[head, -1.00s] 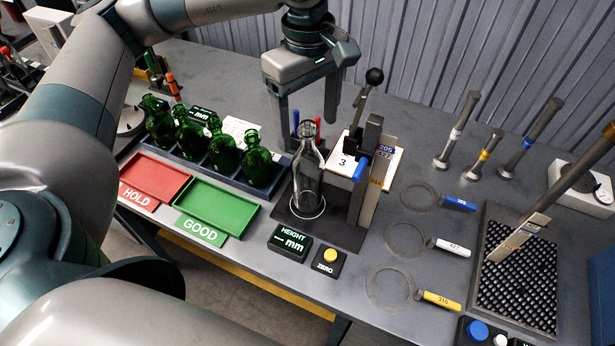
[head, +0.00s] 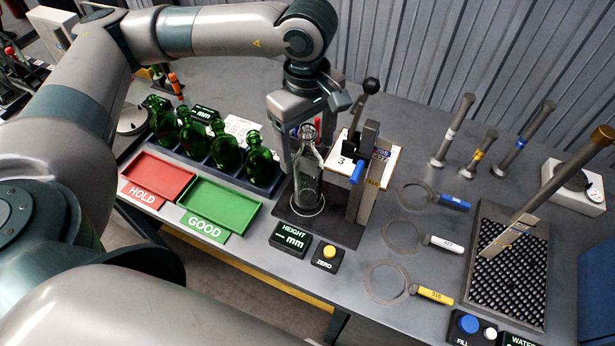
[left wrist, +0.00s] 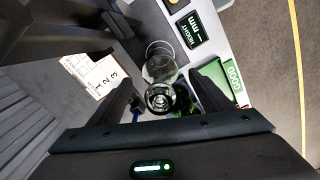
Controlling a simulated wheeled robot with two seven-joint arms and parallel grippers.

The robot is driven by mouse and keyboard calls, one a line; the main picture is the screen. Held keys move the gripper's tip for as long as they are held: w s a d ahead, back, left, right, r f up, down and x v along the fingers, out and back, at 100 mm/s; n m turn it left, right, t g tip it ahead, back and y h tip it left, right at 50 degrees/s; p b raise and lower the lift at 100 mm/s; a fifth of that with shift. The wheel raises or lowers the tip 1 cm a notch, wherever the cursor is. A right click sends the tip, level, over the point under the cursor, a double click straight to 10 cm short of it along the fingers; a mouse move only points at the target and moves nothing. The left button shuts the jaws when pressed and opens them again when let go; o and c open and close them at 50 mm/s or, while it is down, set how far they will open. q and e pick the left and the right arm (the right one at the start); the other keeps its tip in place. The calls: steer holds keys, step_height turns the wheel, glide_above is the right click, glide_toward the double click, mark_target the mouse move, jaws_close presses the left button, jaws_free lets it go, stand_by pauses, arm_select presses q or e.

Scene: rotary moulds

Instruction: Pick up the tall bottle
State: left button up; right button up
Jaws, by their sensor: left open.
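The tall bottle (head: 307,178) is clear glass and stands upright on the dark base of the height gauge (head: 345,228). My left gripper (head: 308,150) is open and comes down from above and behind, with its fingers near the bottle's neck. In the left wrist view the bottle (left wrist: 161,85) is seen from its mouth end, between the two spread fingers of the gripper (left wrist: 160,95), with gaps beside it. The far finger is partly hidden behind the bottle in the head view. My right gripper does not show.
Several green bottles (head: 225,150) stand in a rack at left, behind a red HOLD tray (head: 160,178) and a green GOOD tray (head: 222,205). The gauge post (head: 366,175) and lever stand close to the bottle's right. A HEIGHT display (head: 289,239) and ZERO button lie in front.

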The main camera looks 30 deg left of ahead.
arm_select(q)
steer(key=shift+s+f+p, duration=0.1)
steer(key=shift+f+p, duration=0.25)
steer(key=shift+f, duration=0.9)
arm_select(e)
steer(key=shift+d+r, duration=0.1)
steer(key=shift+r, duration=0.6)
arm_select(q)
steer(key=shift+c, duration=0.6)
jaws_close()
steer(key=shift+r, duration=0.1)
